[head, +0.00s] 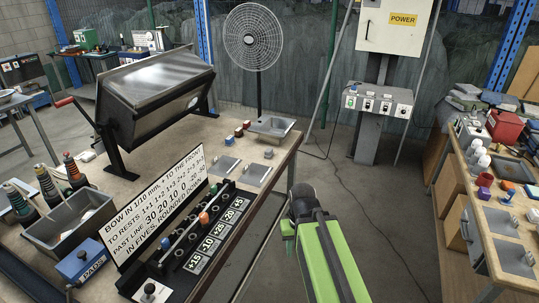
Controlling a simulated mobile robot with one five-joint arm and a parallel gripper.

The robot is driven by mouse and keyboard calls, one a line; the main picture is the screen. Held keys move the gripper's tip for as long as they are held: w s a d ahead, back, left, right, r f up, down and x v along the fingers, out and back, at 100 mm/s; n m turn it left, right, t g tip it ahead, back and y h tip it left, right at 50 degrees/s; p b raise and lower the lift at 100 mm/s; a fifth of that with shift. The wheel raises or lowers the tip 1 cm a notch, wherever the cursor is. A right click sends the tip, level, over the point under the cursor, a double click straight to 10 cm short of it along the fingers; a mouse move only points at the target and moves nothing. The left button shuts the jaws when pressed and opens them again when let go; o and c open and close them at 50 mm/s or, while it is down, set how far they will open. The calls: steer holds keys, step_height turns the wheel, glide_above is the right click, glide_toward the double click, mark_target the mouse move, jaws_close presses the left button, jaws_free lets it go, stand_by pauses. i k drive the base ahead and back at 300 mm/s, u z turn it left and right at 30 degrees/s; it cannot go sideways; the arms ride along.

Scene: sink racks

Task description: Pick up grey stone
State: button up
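A small greyish lump (268,153), which may be the grey stone, lies on the wooden workbench between a grey metal tray and a flat metal plate. It is too small to be sure of its kind. My green arm reaches up from the bottom centre, over the floor beside the bench's right edge. The dark end of my arm, with my gripper (303,197), is right of and below the lump and apart from it. Its fingers cannot be made out.
The bench (240,165) also holds a grey tray (271,127), small coloured blocks (238,132), a lettered sign (160,205) and a large metal drum (155,85). A second cluttered bench (480,210) stands at right. Between the benches is open floor with a cable.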

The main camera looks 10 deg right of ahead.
mark_target(268, 153)
steer(key=u, duration=0.05)
steer(key=k, duration=0.5)
steer(key=z, duration=0.95)
steer(key=i, duration=3.95)
steer(key=z, duration=0.1)
steer(key=k, duration=0.15)
steer(key=u, duration=3.2)
